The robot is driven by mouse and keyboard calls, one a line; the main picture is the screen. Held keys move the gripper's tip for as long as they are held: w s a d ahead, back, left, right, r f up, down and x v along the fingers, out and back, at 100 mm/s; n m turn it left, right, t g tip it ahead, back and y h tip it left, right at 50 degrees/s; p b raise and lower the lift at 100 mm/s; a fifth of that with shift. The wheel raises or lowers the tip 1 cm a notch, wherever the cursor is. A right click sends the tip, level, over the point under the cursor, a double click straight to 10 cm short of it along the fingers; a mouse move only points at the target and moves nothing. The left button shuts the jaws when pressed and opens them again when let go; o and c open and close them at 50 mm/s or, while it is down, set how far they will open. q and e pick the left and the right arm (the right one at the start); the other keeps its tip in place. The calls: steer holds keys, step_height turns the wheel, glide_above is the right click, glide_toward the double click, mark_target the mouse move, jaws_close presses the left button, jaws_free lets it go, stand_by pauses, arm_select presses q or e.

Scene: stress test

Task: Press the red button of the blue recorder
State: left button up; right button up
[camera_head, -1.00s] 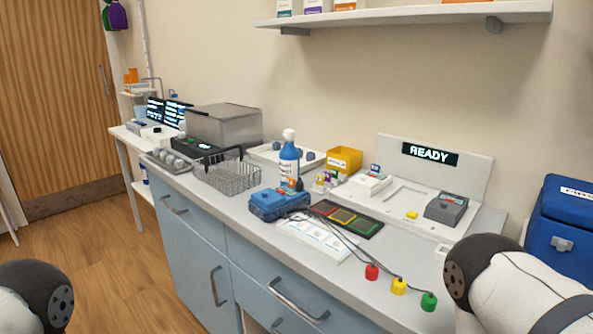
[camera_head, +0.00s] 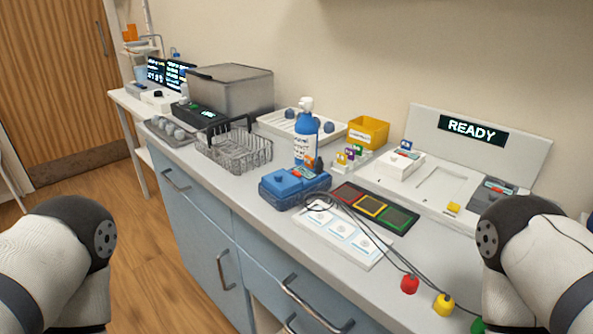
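The blue recorder (camera_head: 290,190) sits on the counter near its front edge, just in front of the blue-and-white bottle (camera_head: 306,135). A small red-orange spot (camera_head: 297,172) shows on its top; it is too small to tell for sure that it is the red button. Dark cables run from beside the recorder toward the red, yellow and green plugs. Only links of my two arms show, at the lower left and lower right. Neither gripper is in view, and nothing of mine touches the recorder.
A wire basket (camera_head: 234,148) stands left of the recorder. Right of it lie a white card strip (camera_head: 345,240) and a dark three-colour panel (camera_head: 375,208). A red plug (camera_head: 409,284) and a yellow plug (camera_head: 443,305) lie near the front edge. A READY display (camera_head: 473,130) stands behind.

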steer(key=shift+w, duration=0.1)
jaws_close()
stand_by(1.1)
